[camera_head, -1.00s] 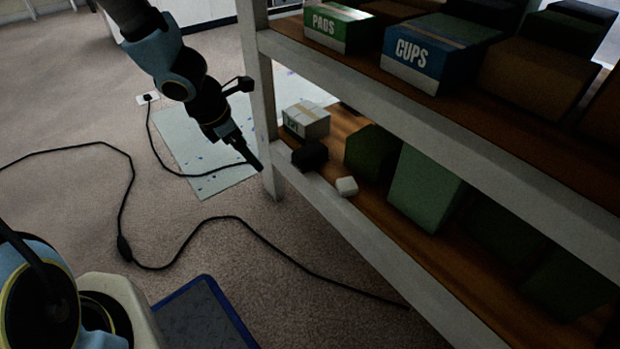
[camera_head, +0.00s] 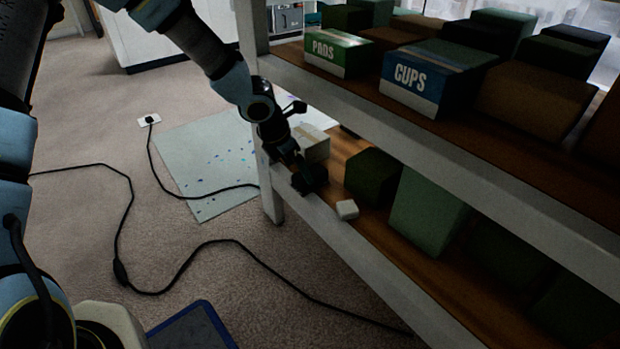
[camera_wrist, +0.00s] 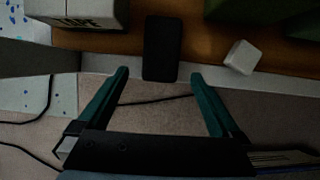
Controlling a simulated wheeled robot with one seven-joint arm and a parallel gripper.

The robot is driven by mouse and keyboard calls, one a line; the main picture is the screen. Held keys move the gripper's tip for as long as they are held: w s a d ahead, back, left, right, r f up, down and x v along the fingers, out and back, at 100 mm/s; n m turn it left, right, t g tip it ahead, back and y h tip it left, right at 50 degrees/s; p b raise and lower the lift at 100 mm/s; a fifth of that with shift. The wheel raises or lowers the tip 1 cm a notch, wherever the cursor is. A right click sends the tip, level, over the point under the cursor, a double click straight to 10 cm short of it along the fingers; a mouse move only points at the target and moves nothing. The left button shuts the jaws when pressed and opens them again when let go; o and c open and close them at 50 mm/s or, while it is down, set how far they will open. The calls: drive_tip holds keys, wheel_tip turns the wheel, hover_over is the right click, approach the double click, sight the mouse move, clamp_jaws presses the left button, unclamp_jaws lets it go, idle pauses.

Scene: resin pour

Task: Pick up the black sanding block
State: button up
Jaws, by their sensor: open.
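The black sanding block (camera_wrist: 161,48) lies on the lower shelf at its front edge. In the wrist view it is a dark upright rectangle, centred between my fingers and a little beyond their tips. My gripper (camera_wrist: 158,76) is open, with its two green fingers apart and nothing between them. In the head view my gripper (camera_head: 303,178) is at the lower shelf's front edge, close to the block (camera_head: 316,180), which it partly covers. I cannot tell whether a finger touches the block.
A small white block (camera_head: 347,210) lies right of the black one. A light box (camera_head: 314,143) stands behind-left, near the shelf post (camera_head: 268,185). Dark green boxes (camera_head: 372,177) fill the shelf to the right. The upper shelf (camera_head: 450,134) hangs above. A cable (camera_head: 230,242) crosses the carpet.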

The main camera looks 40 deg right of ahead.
sight(319, 173)
drive_tip(key=shift+d, duration=0.3)
drive_tip(key=b+x, duration=0.3)
drive_tip(key=x, duration=0.2)
drive_tip(key=shift+d+f, duration=0.1)
drive_tip(key=shift+d, duration=0.05)
drive_tip(key=c, duration=1.4)
drive_tip(key=shift+r, duration=0.25)
wheel_tip(319, 173, up, 3)
drive_tip(key=p, duration=0.4)
drive_tip(key=shift+p, duration=0.4)
drive_tip(key=shift+r, duration=0.15)
drive_tip(key=shift+p, duration=0.4)
